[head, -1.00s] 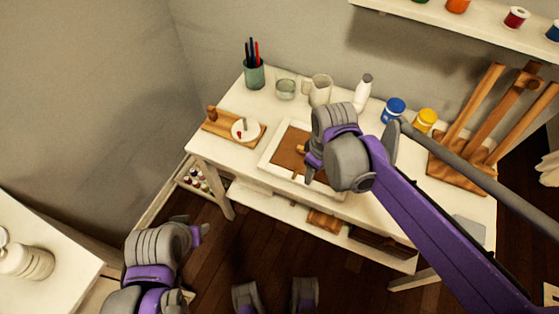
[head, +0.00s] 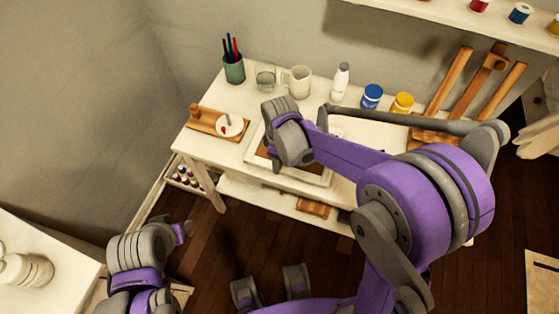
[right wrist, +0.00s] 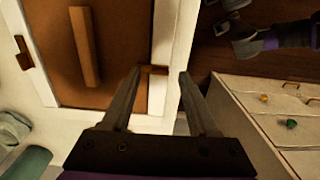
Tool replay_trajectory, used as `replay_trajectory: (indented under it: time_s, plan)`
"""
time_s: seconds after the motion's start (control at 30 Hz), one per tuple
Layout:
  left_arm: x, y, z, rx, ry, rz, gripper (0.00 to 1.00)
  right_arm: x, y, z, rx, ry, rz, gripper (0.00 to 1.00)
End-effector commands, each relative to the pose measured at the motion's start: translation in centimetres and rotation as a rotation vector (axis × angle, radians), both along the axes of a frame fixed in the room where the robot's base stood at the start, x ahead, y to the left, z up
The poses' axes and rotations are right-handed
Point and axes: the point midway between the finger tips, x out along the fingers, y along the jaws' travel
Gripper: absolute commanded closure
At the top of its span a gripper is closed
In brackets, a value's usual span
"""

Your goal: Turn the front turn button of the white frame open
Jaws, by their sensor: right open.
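The white frame (right wrist: 48,78) lies face down on the table with its brown back panel (right wrist: 118,45) up; in the head view its near rim (head: 315,179) shows beside my arm. A wooden bar (right wrist: 84,47) stands on the panel. My right gripper (right wrist: 160,74) is open, fingertips on either side of the front button; contact is unclear. My left gripper (head: 187,231) hangs off the table's front left, its jaws unclear.
On the table (head: 218,150) stand a pen cup (head: 234,69), glass (head: 265,78), mug (head: 297,81), white bottle (head: 341,81), blue jar (head: 372,96) and yellow jar (head: 402,102). A wooden tray (head: 205,119) is left of the frame. A wooden rack (head: 473,85) is at right.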

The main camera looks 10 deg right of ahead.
Motion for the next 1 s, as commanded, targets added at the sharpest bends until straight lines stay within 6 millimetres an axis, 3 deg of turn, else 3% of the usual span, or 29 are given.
replay_trajectory:
  time_s: [0.4, 0.73, 1.0]
  plan:
    - [-0.01, 0.0, -0.07, 0.0, 0.0, 0.0, 0.5, 0.0, -0.01, -0.85, 0.0, 0.0, -0.001, 0.42]
    - [-0.02, 0.0, -0.08, 0.0, 0.0, 0.0, 0.5, 0.0, -0.01, -0.83, 0.0, 0.0, -0.001, 1.0]
    - [-0.02, 0.0, -0.1, 0.0, 0.0, 0.0, 0.5, 0.0, -0.01, -0.83, -0.001, -0.001, -0.005, 1.0]
